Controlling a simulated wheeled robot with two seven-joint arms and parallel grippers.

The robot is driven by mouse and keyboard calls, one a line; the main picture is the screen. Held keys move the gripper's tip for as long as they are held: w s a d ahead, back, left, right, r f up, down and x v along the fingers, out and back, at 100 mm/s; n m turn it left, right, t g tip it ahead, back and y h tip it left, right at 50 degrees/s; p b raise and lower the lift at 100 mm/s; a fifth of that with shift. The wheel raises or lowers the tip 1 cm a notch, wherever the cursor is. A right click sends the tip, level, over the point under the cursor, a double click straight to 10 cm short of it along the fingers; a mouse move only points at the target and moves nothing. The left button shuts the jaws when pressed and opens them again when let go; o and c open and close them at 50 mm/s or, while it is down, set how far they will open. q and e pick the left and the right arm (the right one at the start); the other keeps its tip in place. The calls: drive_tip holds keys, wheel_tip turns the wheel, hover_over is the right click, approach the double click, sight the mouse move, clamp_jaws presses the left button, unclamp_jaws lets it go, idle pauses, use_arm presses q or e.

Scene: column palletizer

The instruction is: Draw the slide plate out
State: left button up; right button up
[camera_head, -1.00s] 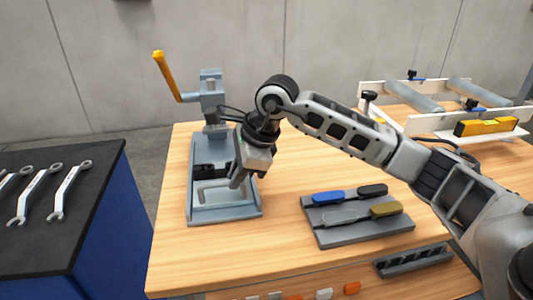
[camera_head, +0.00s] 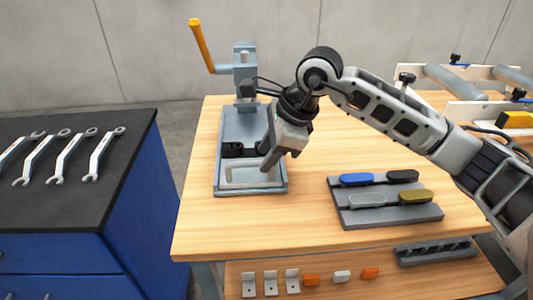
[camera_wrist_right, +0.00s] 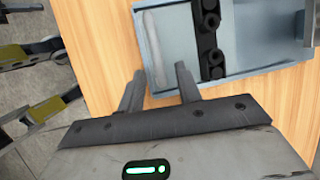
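The slide plate (camera_head: 236,184) is a light grey plate at the front end of the grey-blue press base (camera_head: 237,120). A pale raised bar shows along it. The plate (camera_wrist_right: 180,22) and its pale bar (camera_wrist_right: 155,50) also show in the right wrist view. My right gripper (camera_head: 268,163) hangs at the plate's right front part, pointing down. In the wrist view its two fingers (camera_wrist_right: 160,85) are apart, with the bar's near end close to the gap. Nothing is clearly pinched. My left gripper is out of view.
A black block (camera_head: 238,150) sits behind the plate. The press column (camera_head: 245,70) has an orange-handled lever (camera_head: 201,45). A grey tool tray (camera_head: 400,214) lies right of the base. Wrenches (camera_head: 62,155) lie on the dark left bench. The wood in front is clear.

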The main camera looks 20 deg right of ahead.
drive_tip(key=v, duration=1.5)
